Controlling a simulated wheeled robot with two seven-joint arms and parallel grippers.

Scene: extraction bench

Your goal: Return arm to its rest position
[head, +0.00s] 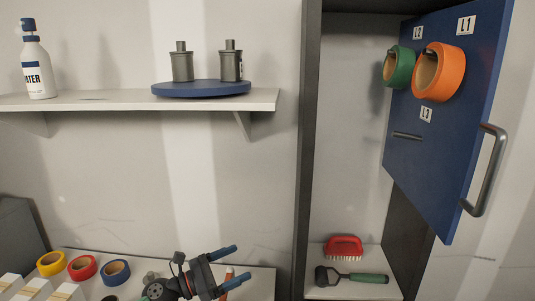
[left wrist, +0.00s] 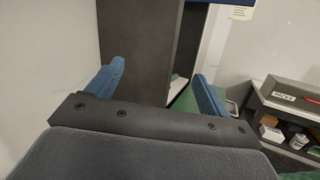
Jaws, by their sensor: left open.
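My left gripper (head: 226,268) is at the bottom middle of the head view, in front of the white bench. Its two blue fingers stand apart with nothing between them, and they point right. In the left wrist view the blue fingers of the left gripper (left wrist: 160,82) are spread wide, with the dark side of a cabinet (left wrist: 140,45) beyond them. My right gripper does not show in either view.
A blue cabinet door (head: 440,150) stands open at right, with green tape (head: 391,67) and orange tape (head: 450,72) on it. A red brush (head: 345,246) and a green-handled tool (head: 365,278) lie inside. Yellow tape (head: 50,263), red tape (head: 82,268) and blue tape (head: 116,272) lie on the bench.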

